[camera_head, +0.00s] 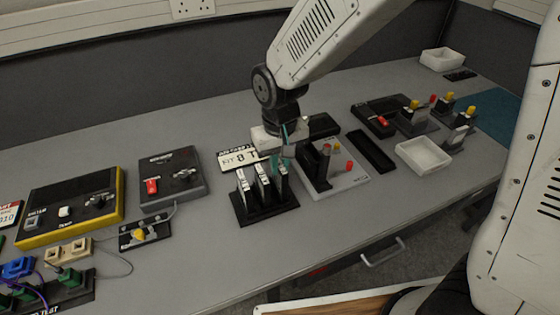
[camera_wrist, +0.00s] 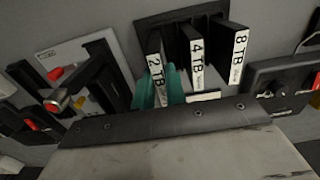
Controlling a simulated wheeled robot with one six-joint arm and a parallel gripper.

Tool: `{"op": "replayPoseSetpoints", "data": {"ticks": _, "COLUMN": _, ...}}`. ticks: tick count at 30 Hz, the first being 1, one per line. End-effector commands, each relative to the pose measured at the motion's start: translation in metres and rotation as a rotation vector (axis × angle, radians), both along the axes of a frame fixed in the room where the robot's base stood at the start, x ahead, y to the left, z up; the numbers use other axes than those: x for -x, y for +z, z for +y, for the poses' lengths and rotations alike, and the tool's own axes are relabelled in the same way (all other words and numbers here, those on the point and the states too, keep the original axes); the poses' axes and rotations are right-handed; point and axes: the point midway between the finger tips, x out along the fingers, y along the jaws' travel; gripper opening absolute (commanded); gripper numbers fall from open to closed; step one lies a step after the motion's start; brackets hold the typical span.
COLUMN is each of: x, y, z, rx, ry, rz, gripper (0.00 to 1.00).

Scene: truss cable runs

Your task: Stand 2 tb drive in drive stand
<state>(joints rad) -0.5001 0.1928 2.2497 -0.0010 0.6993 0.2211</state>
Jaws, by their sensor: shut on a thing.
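The drive stand (camera_head: 268,212) is a black base on the grey bench, and it also shows in the wrist view (camera_wrist: 150,22). The 2 TB drive (camera_wrist: 154,62), black with a white label, is upright at the stand's right end in the head view (camera_head: 282,184). My gripper (camera_wrist: 160,88) has teal fingers on both sides of it and is shut on it. The drive's lower end appears to be in the stand; its seating depth is hidden. The 4 TB drive (camera_wrist: 196,55) and 8 TB drive (camera_wrist: 237,52) stand beside it in the same stand.
A grey plate with a black upright and coloured knobs (camera_head: 345,182) stands close on the right. A printed sign (camera_head: 238,160) lies behind the stand. A black control box (camera_head: 172,180) is to the left. An empty white tray (camera_head: 423,155) is further right. Bench in front is clear.

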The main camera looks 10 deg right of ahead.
Motion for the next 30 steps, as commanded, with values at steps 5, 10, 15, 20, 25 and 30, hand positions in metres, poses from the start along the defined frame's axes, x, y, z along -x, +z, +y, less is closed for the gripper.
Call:
{"op": "replayPoseSetpoints", "data": {"ticks": 5, "x": 0.000, "y": 0.000, "z": 0.000, "rx": 0.000, "ry": 0.000, "rz": 0.000, "gripper": 0.00}}
{"op": "replayPoseSetpoints", "data": {"ticks": 10, "x": 0.000, "y": -0.004, "z": 0.000, "rx": 0.000, "ry": 0.000, "rz": -0.001, "gripper": 0.00}}
{"op": "replayPoseSetpoints", "data": {"ticks": 15, "x": 0.000, "y": -0.010, "z": 0.000, "rx": 0.000, "ry": 0.000, "rz": 0.000, "gripper": 0.00}}
{"op": "replayPoseSetpoints", "data": {"ticks": 20, "x": 0.000, "y": -0.012, "z": 0.000, "rx": 0.000, "ry": 0.000, "rz": 0.000, "gripper": 0.00}}
{"op": "replayPoseSetpoints", "data": {"ticks": 25, "x": 0.000, "y": -0.012, "z": 0.000, "rx": 0.000, "ry": 0.000, "rz": 0.000, "gripper": 0.00}}
{"op": "replayPoseSetpoints", "data": {"ticks": 30, "x": 0.000, "y": -0.012, "z": 0.000, "rx": 0.000, "ry": 0.000, "rz": -0.001, "gripper": 0.38}}
